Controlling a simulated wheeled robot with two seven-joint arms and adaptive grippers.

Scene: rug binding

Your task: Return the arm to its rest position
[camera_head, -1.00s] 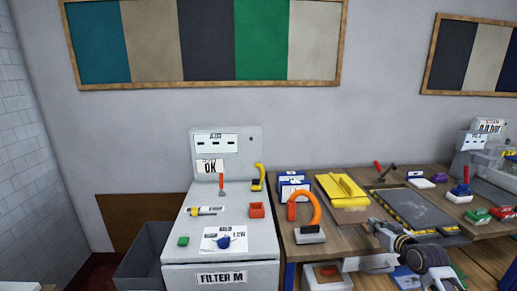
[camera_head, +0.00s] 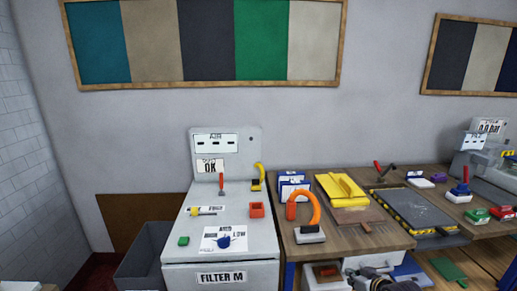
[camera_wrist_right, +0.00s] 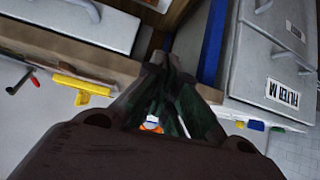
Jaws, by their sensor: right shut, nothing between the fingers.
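My right arm and gripper (camera_head: 374,278) are low in the head view, at the bottom edge in front of the workbench's front edge. Most of the arm is cut off by the picture's edge. In the right wrist view the two dark fingers of this gripper (camera_wrist_right: 160,68) meet at their tips, shut and empty. My left gripper is in neither view.
The wooden workbench (camera_head: 385,242) holds an orange hose tool (camera_head: 309,232), a yellow tray (camera_head: 340,188) and a dark mat (camera_head: 412,209). The grey filter cabinet (camera_head: 190,256) stands left of it. A grey bin (camera_head: 140,262) is on the floor.

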